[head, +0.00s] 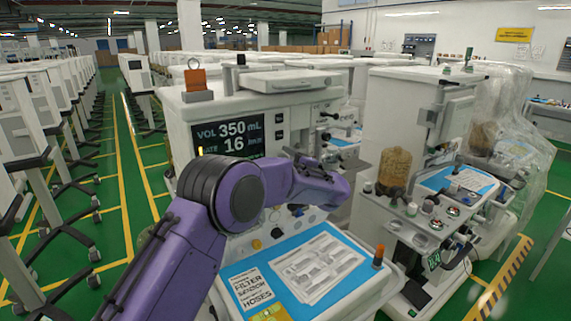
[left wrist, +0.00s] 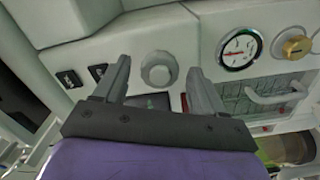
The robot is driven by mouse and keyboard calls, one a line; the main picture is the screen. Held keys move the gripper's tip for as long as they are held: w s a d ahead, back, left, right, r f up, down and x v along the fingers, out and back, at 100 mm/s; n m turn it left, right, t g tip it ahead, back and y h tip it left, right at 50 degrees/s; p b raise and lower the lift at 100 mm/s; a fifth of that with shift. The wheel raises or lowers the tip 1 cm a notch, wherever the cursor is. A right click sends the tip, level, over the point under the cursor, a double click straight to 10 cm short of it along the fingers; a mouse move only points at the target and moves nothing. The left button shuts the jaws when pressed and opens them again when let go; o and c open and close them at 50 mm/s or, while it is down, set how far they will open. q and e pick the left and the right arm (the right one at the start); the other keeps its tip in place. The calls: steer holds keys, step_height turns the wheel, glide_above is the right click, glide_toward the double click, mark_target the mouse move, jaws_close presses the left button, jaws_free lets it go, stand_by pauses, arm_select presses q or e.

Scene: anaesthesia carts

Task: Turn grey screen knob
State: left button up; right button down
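The grey knob (left wrist: 158,70) is round and sits on the pale front panel of the cart in the left wrist view. My left gripper (left wrist: 157,66) is open, with one dark finger on either side of the knob in the picture. The knob shows between the fingertips, and I see no contact. In the head view my purple left arm (head: 235,195) reaches across the cart front. Its fingers and the knob cannot be made out there. The cart's screen (head: 228,134) reads VOL 350 mL and a rate of 16. My right gripper is not in view.
A pressure gauge (left wrist: 239,47) and a brass knob (left wrist: 296,47) are to the right of the grey knob. Two dark switches (left wrist: 71,78) are to the left. A blue work surface with papers (head: 310,265) lies below my arm. Another cart (head: 400,130) stands at right.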

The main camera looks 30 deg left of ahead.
arm_select(q)
steer(key=b+v, duration=0.4)
steer(key=v, duration=0.6)
steer(key=shift+d, duration=0.25)
steer(key=shift+s, duration=0.1)
